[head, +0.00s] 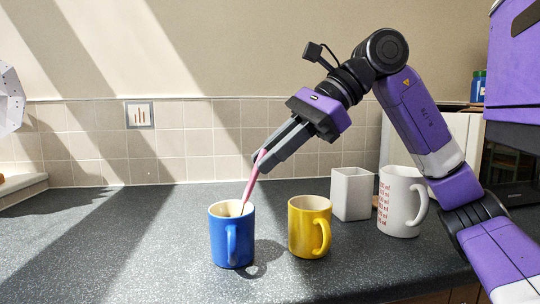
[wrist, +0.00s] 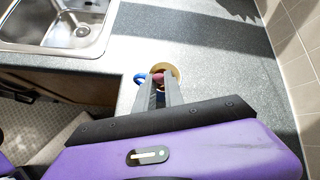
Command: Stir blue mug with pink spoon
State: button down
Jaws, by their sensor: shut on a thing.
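A blue mug (head: 232,237) stands upright on the dark counter in the head view, its handle facing the camera. My gripper (head: 262,166) is above and to the right of the mug, shut on the pink spoon (head: 250,186). The spoon slants down to the left, and its lower end is inside the mug's opening, hidden by the rim. In the wrist view the blue handle of the mug (wrist: 140,79) shows at the left of the fingers, and a bit of the pink spoon (wrist: 158,78) shows between the fingertips.
A yellow mug (head: 309,227) stands just right of the blue mug. Behind it are a white square cup (head: 352,193) and a white mug with red print (head: 400,203). The counter (head: 110,240) left of the blue mug is clear. A metal sink (wrist: 68,28) shows in the wrist view.

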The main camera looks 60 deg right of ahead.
jog(key=shift+s+a+f, duration=0.25)
jog(key=shift+a+f, duration=0.15)
jog(key=shift+f, duration=0.05)
jog(key=s+r+p, duration=0.3)
jog(key=r+p, duration=0.4)
jog(key=r, duration=0.2)
jog(key=shift+s+d+r, duration=0.25)
jog(key=shift+s+r, duration=0.15)
dwell(0.4)
jog(key=shift+r, duration=0.15)
dwell(0.6)
notch_tip(320, 180, up, 5)
jog(key=p, duration=0.3)
jog(key=shift+p, duration=0.4)
